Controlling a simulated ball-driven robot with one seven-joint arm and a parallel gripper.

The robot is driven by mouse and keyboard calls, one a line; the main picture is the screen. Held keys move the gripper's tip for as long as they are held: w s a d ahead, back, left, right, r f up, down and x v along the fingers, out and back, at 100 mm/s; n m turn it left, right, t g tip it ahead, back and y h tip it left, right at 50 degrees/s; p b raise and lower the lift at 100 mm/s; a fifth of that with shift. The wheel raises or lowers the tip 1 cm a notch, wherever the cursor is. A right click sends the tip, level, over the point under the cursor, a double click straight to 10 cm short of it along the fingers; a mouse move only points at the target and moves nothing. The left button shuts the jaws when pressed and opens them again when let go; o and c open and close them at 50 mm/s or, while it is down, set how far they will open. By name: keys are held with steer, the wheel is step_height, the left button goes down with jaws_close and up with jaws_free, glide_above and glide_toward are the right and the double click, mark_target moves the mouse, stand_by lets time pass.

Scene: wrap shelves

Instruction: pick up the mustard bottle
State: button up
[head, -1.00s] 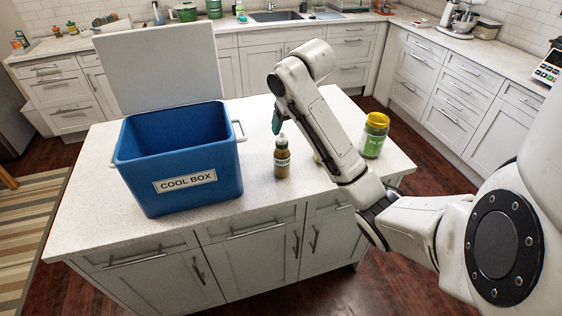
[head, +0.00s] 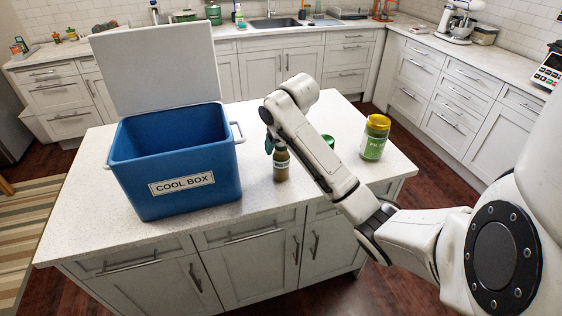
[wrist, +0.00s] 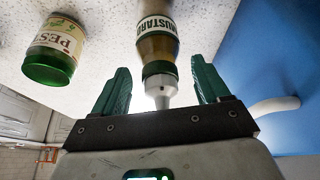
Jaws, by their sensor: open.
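The mustard bottle (head: 281,165) stands upright on the island, to the right of the cool box. In the wrist view the bottle (wrist: 158,45) has a white label and a pale nozzle pointing toward my palm. My gripper (wrist: 161,68) is open, its two green fingers on either side of the nozzle with gaps, nothing held. In the head view my gripper (head: 269,146) shows only as a teal finger at the bottle's top left; my arm hides the rest. Whether anything touches the bottle cannot be told.
The blue cool box (head: 172,160) stands open at left, its white handle near my gripper. A pesto jar (wrist: 55,50) stands beside the bottle; only its green lid (head: 328,141) shows behind my arm. A green jar with a yellow lid (head: 375,138) stands farther right. The island's front strip is clear.

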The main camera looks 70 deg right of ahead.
jaws_close()
stand_by(0.7)
